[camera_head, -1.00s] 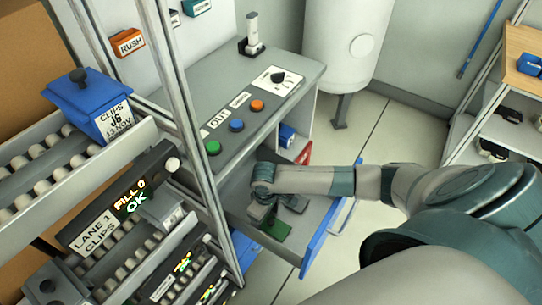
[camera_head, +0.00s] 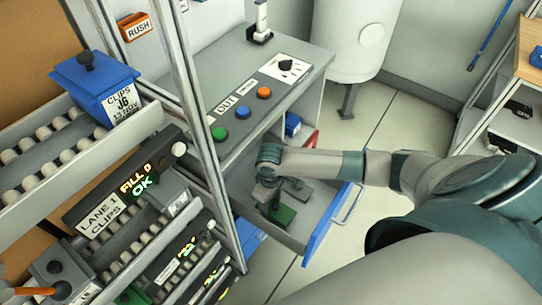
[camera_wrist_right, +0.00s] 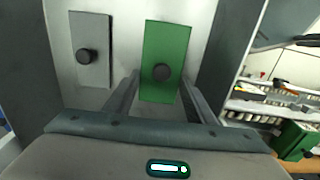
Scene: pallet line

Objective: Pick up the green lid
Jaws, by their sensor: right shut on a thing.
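The green lid (camera_head: 283,215), a flat rectangle with a dark round knob, is in the open drawer (camera_head: 318,210) under the counter. In the right wrist view the green lid (camera_wrist_right: 168,42) lies between the two fingers of my right gripper (camera_wrist_right: 160,95), which is shut on it. In the head view my right gripper (camera_head: 272,194) points down into the drawer, and its wrist hides part of the lid. Whether the lid is clear of the drawer floor I cannot tell. My left gripper is not in view.
A grey lid (camera_wrist_right: 90,35) with a black knob lies beside the green one. The blue drawer front (camera_head: 326,228) and rack post (camera_head: 205,130) flank my arm. The counter (camera_head: 215,95) with buttons stands above. A blue lidded bin (camera_head: 95,85) sits on the left rack.

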